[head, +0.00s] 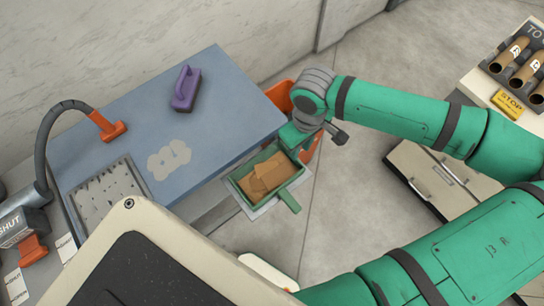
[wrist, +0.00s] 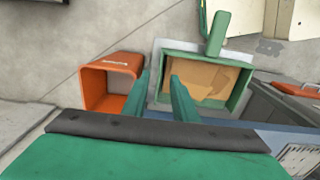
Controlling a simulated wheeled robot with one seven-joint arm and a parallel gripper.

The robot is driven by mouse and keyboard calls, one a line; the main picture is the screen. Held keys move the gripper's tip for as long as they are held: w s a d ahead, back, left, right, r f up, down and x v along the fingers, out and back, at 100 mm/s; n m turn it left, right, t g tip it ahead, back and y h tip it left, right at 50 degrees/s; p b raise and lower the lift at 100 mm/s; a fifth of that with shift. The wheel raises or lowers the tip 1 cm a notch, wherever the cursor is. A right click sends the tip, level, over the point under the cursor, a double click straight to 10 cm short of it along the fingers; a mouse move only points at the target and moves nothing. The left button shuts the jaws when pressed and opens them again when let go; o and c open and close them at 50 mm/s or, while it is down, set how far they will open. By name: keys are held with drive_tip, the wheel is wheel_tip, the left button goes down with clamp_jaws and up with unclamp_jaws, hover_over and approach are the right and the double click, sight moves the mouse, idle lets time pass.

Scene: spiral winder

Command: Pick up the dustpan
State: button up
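The dustpan is a green tray with a stubby green handle (head: 290,201), and pieces of brown cardboard (head: 268,177) lie in it. It sits on a pale grey plate (head: 262,211) beside the blue table. The dustpan handle (wrist: 217,36) points up in the wrist view, with the cardboard (wrist: 200,78) below it. My gripper (wrist: 158,82) is open, with its two green fingers apart and nothing between them. The right finger overlaps the tray's left side in that view; I cannot tell whether they touch. In the head view my wrist hangs just beyond the tray and the fingertips are not clear.
An orange bin (wrist: 110,84) stands left of my fingers in the wrist view, partly hidden behind my wrist in the head view (head: 277,96). The blue table (head: 225,105) holds a purple handled tool (head: 186,91). A beige cabinet (head: 440,180) stands right. Floor is clear between.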

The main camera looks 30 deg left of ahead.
wheel_tip(320, 180, down, 8)
drive_tip(key=shift+f, duration=0.35)
clamp_jaws()
